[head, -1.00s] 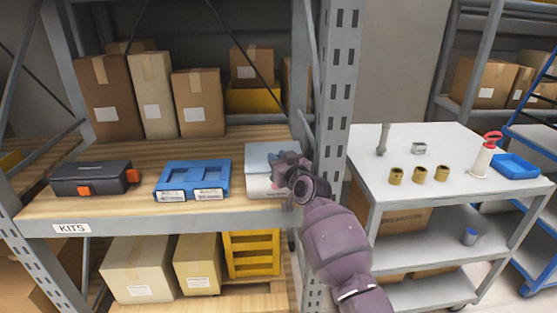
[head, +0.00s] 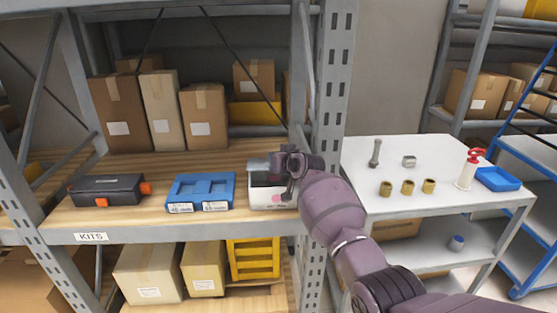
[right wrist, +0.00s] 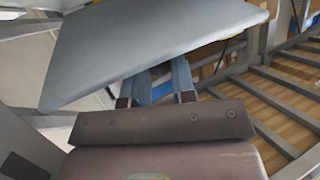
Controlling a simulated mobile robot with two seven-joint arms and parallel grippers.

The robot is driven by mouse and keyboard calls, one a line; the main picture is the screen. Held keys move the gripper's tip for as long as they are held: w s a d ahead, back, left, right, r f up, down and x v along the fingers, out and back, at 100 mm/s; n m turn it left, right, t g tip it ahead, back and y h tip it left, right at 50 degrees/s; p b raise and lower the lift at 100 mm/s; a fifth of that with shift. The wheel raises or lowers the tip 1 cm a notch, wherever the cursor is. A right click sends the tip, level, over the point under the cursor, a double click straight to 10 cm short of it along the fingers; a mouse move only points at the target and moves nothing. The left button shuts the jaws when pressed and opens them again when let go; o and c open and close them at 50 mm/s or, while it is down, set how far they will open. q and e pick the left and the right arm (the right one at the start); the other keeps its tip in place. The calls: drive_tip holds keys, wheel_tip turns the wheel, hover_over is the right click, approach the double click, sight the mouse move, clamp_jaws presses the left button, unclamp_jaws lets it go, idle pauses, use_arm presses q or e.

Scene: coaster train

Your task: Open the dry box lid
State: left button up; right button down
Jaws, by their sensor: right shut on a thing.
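The dry box (head: 268,199) is a small white box with a pink round mark, at the right end of the wooden shelf. Its grey lid (head: 258,164) is raised and tilted above the box, with a dark gap showing below it. In the right wrist view the lid (right wrist: 150,45) is a large flat grey panel at the fingertips. My right gripper (head: 289,165) is shut on the lid at its right side; its fingers also show in the wrist view (right wrist: 158,80). The gripper partly hides the lid and the box's right side. My left gripper is in no view.
A blue tray case (head: 200,190) and a dark case with orange latches (head: 108,190) stand left of the box. A perforated rack post (head: 331,110) rises just right of it. A white cart (head: 440,190) holds several brass fittings.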

drive_tip(key=shift+w+r+g+h+p, duration=0.15)
drive_tip(key=shift+w+r+g+p, duration=0.1)
drive_tip(key=shift+w+r+g, duration=0.25)
drive_tip(key=shift+w+r+g+h+p, duration=0.2)
drive_tip(key=shift+r+g, duration=0.1)
drive_tip(key=shift+r, duration=0.4)
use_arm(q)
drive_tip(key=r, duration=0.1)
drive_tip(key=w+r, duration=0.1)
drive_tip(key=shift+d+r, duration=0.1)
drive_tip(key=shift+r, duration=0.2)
use_arm(e)
drive_tip(key=shift+w+m, duration=0.1)
drive_tip(key=shift+m, duration=0.2)
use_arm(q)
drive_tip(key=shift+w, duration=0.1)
use_arm(e)
drive_tip(key=c, duration=1)
unclamp_jaws()
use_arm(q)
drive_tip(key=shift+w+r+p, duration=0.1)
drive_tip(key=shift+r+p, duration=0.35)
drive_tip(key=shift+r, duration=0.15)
use_arm(e)
wheel_tip(320, 180, up, 20)
drive_tip(key=shift+f, duration=0.1)
